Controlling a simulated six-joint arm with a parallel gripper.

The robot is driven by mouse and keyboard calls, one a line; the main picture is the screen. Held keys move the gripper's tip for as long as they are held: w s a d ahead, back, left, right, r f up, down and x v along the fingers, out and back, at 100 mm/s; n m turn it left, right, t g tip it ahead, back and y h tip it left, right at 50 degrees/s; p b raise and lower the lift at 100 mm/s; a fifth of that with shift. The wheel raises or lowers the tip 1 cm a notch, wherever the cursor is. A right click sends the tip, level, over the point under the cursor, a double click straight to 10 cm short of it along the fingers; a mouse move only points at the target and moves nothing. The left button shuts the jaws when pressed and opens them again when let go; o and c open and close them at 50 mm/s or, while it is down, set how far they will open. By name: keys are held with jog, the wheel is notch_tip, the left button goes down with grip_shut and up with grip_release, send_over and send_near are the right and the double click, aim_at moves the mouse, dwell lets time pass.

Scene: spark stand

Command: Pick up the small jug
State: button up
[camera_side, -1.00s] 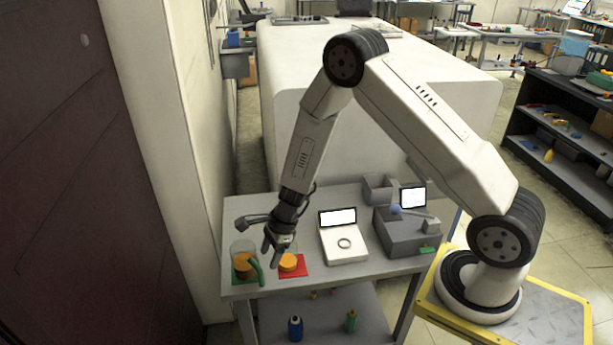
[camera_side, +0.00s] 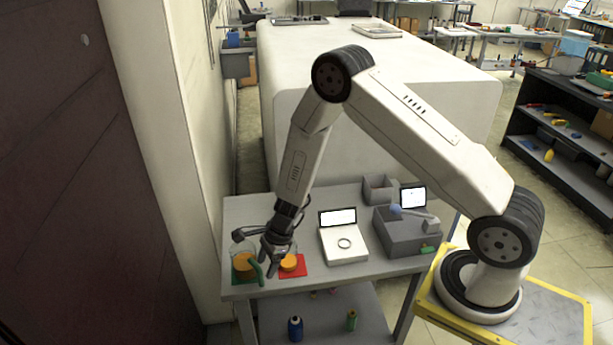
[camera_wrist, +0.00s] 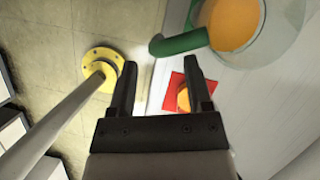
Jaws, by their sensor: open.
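The small jug (camera_side: 289,263) stands on a red mat (camera_side: 303,271) at the front left of the bench and holds something orange. In the wrist view the jug's orange part (camera_wrist: 183,100) shows low between the fingers, nearer the right one, which hides part of it and the red mat (camera_wrist: 175,83). My gripper (camera_side: 268,266) is open and empty, pointing down just left of the small jug in the side view. Its two fingers (camera_wrist: 159,64) stand apart in the wrist view.
A larger clear jug (camera_side: 242,265) with orange contents and a green handle (camera_wrist: 180,43) stands close to the left, near my gripper. A white scale (camera_side: 343,244) and a grey machine (camera_side: 402,240) stand to the right. The bench's front edge is near.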

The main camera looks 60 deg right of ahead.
aim_at(262, 277)
jog(key=shift+x, duration=2.4)
jog(key=shift+s, duration=0.1)
grip_shut()
